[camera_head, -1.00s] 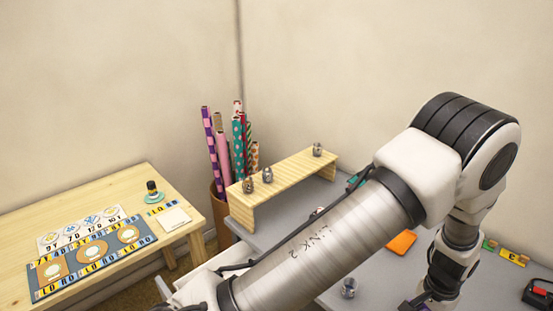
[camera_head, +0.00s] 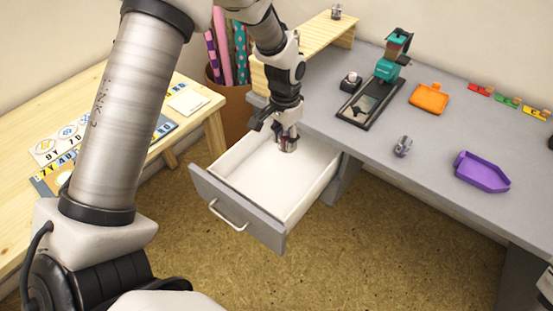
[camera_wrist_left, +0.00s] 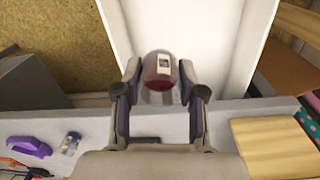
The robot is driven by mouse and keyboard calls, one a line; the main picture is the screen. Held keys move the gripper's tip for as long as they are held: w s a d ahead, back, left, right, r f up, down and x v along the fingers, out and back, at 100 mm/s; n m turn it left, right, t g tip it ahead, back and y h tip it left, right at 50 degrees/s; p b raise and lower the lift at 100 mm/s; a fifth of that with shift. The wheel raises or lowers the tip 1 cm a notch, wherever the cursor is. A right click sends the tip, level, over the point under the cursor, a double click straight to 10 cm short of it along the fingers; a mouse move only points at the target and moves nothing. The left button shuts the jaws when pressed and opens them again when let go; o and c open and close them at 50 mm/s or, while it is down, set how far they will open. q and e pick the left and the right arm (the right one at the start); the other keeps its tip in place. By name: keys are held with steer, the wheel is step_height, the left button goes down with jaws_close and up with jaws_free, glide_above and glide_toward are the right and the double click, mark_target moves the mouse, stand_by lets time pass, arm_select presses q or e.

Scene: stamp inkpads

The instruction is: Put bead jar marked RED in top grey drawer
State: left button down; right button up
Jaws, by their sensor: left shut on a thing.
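My left gripper (camera_head: 287,138) is shut on a small clear jar (camera_head: 289,146) with a grey lid. In the left wrist view the jar (camera_wrist_left: 158,72) shows dark red contents and a white label, too small to read, between the two fingertips (camera_wrist_left: 160,90). The grey-fronted drawer (camera_head: 238,210) is pulled out from under the grey desk, and its white inside looks empty. The gripper and jar are over the drawer's back part. I cannot tell if the jar touches the drawer floor.
The grey desk (camera_head: 440,115) holds another jar (camera_head: 403,147), a purple tray (camera_head: 482,171), an orange pad (camera_head: 429,98) and a teal stamp press (camera_head: 388,65). A wooden shelf (camera_head: 300,52) stands behind the drawer. A wooden table (camera_head: 190,125) is at left. Floor in front is clear.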

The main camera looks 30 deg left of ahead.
arm_select(q)
steer(key=b, duration=0.8)
glide_above(273, 183)
step_height(273, 183, down, 10)
step_height(273, 183, down, 10)
steer(key=shift+w+r+b, duration=0.1)
steer(key=shift+b, duration=0.8)
arm_select(e)
step_height(273, 183, down, 12)
steer(key=shift+f, duration=0.25)
steer(key=shift+d, duration=0.1)
arm_select(q)
steer(key=c, duration=0.7)
jaws_free()
steer(key=shift+f, duration=0.2)
step_height(273, 183, up, 12)
steer(key=shift+a+r+p, duration=0.1)
steer(key=shift+r+p, duration=0.1)
steer(key=shift+p, duration=1)
arm_select(e)
step_height(273, 183, up, 2)
steer(key=shift+r, duration=0.2)
